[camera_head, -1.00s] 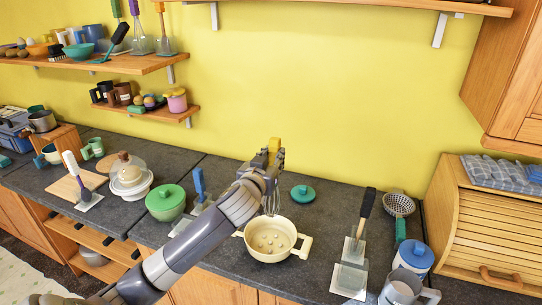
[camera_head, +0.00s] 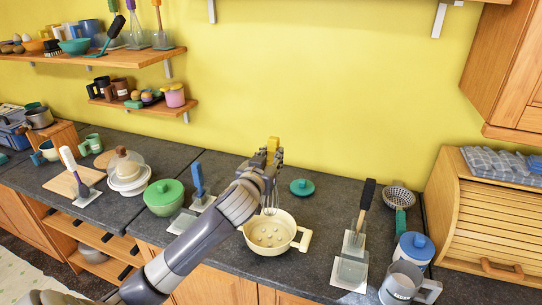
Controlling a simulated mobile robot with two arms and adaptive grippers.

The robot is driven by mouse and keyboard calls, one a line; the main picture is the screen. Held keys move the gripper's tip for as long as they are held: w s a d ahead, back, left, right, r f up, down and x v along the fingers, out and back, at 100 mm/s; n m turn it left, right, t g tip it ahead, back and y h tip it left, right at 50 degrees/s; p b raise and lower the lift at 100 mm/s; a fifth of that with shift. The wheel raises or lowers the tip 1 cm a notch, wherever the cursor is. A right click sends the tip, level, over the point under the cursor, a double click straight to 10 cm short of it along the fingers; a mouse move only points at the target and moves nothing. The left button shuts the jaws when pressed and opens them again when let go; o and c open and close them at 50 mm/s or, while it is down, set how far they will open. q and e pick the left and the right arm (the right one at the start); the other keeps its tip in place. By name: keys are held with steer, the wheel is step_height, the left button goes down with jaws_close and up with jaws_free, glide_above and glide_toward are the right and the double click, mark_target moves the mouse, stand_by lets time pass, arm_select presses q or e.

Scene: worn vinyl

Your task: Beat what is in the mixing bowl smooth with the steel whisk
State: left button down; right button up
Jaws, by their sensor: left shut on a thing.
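The mixing bowl (camera_head: 263,249) is cream, with a handle at its right, and sits on the dark worktop. Several pale lumps lie on its floor. My left gripper (camera_head: 270,162) is above the bowl's back part, shut on the steel whisk (camera_head: 270,201). The whisk's yellow handle top sticks up out of the jaws. Its wire loops hang down at the back of the bowl opening; I cannot tell whether they touch the contents. My left forearm hides part of the worktop left of the bowl. My right gripper is not in view.
A teal lid (camera_head: 302,187) lies behind the bowl.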

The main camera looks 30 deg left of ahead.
arm_select(q)
steer(key=shift+f, duration=0.6)
step_height(320, 180, down, 2)
steer(key=shift+a+b, duration=0.1)
steer(key=shift+b, duration=0.8)
steer(key=shift+f+b, duration=2.55)
steer(key=shift+f, duration=1.45)
